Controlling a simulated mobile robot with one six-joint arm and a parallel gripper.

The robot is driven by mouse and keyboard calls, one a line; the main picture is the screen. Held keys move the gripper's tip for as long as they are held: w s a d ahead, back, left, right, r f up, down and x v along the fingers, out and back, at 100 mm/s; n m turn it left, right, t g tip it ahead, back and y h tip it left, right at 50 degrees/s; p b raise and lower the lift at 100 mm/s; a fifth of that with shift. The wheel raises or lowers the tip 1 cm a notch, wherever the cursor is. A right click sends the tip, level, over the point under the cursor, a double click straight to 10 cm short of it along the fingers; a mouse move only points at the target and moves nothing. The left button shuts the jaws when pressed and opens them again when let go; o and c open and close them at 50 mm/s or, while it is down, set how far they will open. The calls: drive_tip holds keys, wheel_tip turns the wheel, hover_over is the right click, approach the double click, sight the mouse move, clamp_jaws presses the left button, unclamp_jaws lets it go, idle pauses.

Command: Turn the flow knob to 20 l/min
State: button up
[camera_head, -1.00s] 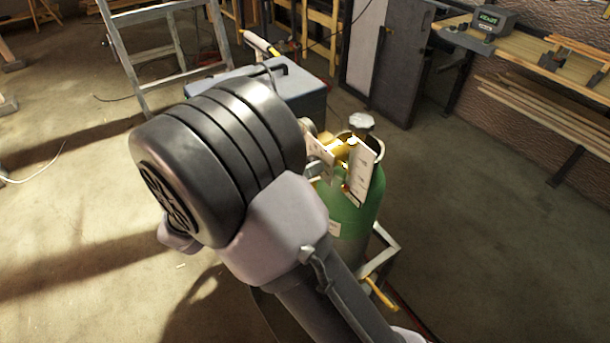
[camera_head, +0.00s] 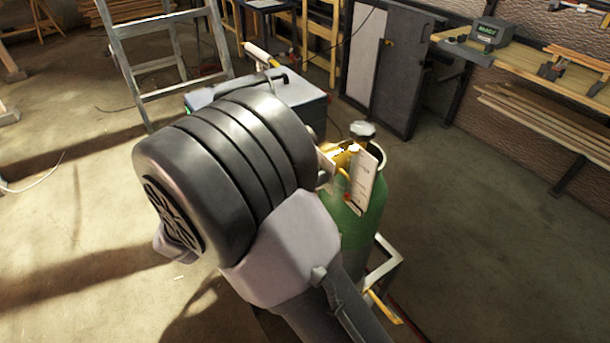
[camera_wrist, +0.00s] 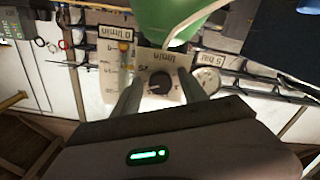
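The dark round flow knob (camera_wrist: 159,84) sits on a pale dial plate marked l/min (camera_wrist: 163,62), upside down in the wrist view. My gripper (camera_wrist: 160,88) is open, with one finger on each side of the knob and a small gap showing; contact cannot be made out. A flow readout (camera_wrist: 115,32) beside it reads 0 l/min. A round gauge (camera_wrist: 207,80) lies on the other side, near a 5 bar label (camera_wrist: 213,59). In the head view my wrist hides the knob; the brass regulator (camera_head: 345,155) shows on the green cylinder (camera_head: 362,222).
A white tag plate (camera_head: 362,182) hangs at the cylinder's front. The cylinder stands in a trolley frame (camera_head: 385,262). A grey case (camera_head: 300,95) is behind my wrist, a ladder (camera_head: 165,60) at the back left, a workbench (camera_head: 530,62) at the right. The floor at right is open.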

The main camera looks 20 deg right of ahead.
drive_tip(key=p+v, duration=0.5)
drive_tip(key=v, duration=1.2)
drive_tip(key=shift+a+p, duration=0.2)
drive_tip(key=shift+p, duration=0.15)
